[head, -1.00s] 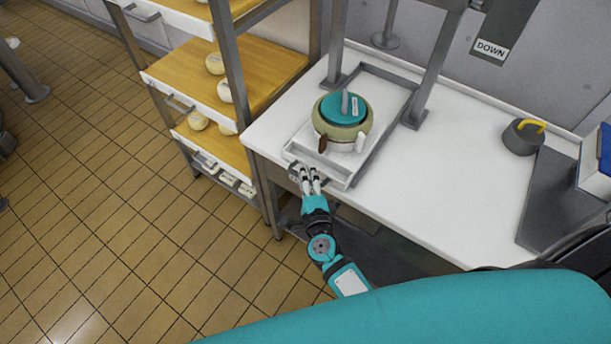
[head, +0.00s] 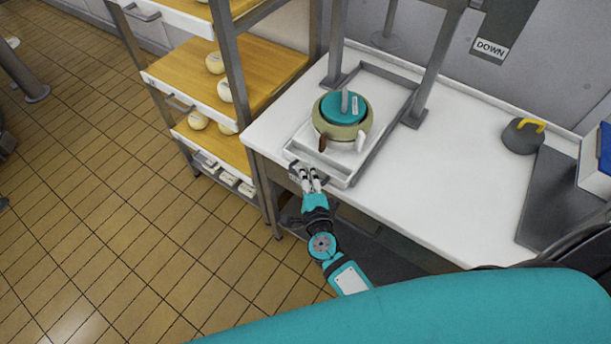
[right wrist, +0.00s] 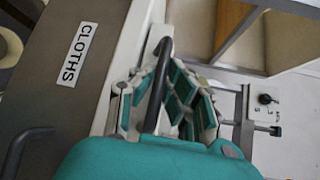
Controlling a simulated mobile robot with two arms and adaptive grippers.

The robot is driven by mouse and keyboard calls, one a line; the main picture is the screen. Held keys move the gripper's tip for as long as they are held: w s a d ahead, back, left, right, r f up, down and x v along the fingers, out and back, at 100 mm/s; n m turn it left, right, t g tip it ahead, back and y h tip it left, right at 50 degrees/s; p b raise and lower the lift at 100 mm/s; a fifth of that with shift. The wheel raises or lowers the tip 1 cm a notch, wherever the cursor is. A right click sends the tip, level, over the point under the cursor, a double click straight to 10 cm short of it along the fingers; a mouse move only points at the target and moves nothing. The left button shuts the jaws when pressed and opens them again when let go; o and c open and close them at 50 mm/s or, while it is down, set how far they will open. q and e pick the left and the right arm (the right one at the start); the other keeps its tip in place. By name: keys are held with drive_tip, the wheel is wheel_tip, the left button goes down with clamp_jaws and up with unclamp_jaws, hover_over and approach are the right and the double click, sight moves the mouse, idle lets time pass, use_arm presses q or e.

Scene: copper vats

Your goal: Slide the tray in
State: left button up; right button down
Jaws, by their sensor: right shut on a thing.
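The pale tray (head: 334,175) with a raised grey rim lies on the white counter, between the legs of a grey metal frame. A round, pale green vessel with a teal lid (head: 343,108) stands on it, with a dark brown peg at its front. My right gripper (head: 308,181) is at the tray's front edge. In the right wrist view its fingers (right wrist: 165,97) are shut around a dark bar handle (right wrist: 157,88). My left gripper is not in view.
A shelf rack (head: 232,77) with wooden boards and round pale cheeses stands left of the counter. A grey weight with a yellow handle (head: 522,136) sits on the right. The counter's middle is clear. A drawer front labelled CLOTHS (right wrist: 75,55) shows in the right wrist view.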

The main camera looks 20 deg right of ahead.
sight(325, 158)
drive_tip(key=w+d, duration=0.1)
drive_tip(key=d, duration=0.1)
drive_tip(key=w+d, duration=0.4)
drive_tip(key=d, duration=0.1)
drive_tip(key=shift+w+f, duration=0.15)
drive_tip(key=shift+f, duration=0.1)
